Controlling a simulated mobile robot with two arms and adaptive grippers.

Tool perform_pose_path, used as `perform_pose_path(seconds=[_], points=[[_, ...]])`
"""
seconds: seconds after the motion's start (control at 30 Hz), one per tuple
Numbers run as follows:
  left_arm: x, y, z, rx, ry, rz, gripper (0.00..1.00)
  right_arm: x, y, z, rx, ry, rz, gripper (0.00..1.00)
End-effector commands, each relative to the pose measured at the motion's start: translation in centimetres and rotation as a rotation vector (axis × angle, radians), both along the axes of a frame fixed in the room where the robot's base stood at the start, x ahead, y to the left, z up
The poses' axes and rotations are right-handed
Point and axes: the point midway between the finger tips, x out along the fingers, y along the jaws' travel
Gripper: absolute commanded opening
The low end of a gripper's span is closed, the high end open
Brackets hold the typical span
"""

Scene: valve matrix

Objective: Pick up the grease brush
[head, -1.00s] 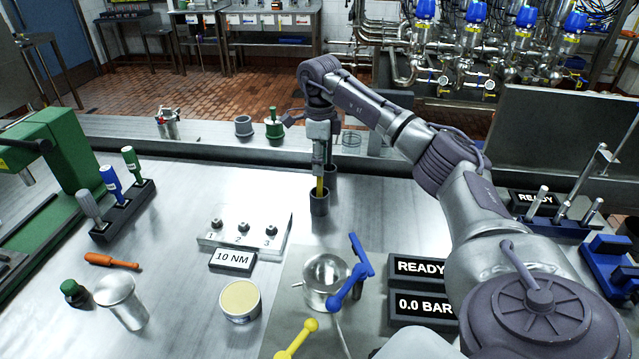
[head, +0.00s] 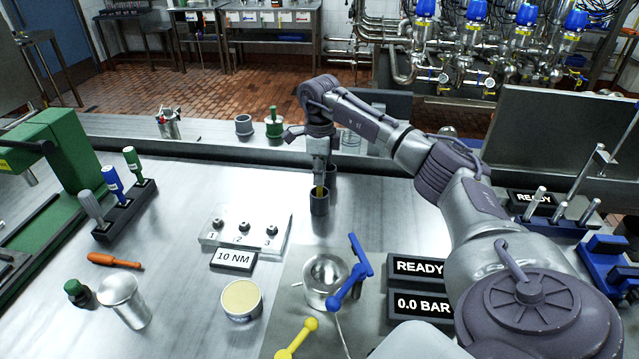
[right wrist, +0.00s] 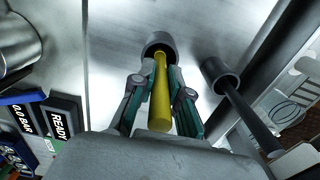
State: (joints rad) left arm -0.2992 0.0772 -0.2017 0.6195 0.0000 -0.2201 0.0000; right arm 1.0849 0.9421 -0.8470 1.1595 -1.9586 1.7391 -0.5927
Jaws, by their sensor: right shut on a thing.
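The grease brush shows as a yellow handle (right wrist: 160,95) in the right wrist view, with its far end inside a dark grey cup. In the head view a short piece of the yellow handle (head: 320,191) shows above the cup (head: 319,204). My right gripper (head: 321,180) is above the cup, pointing down. In the right wrist view its two fingers (right wrist: 161,100) lie on either side of the handle, shut on it. The brush's bristles are hidden in the cup. My left gripper is not in view.
A second dark cup (right wrist: 220,78) stands close beside the first. A plate with numbered knobs (head: 245,232) and a 10 NM sign (head: 233,259) lie nearer. A raised ledge (head: 210,147) runs behind.

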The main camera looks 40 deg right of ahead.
Motion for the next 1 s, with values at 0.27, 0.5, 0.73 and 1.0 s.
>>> perform_pose_path(seconds=[0.27, 0.5, 0.73, 1.0], points=[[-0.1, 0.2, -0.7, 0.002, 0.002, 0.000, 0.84, 0.1, 0.0, 2.0, -0.001, -0.006, 0.000, 0.00], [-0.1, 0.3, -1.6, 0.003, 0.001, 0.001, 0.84, 0.1, 0.0, 6.9, 0.000, -0.005, 0.000, 0.00], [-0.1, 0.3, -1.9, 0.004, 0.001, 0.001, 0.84, 0.1, 0.0, 9.7, 0.001, -0.001, 0.000, 0.00], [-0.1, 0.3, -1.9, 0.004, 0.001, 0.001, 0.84, 0.0, 0.0, 10.0, 0.000, 0.000, 0.000, 0.00]])
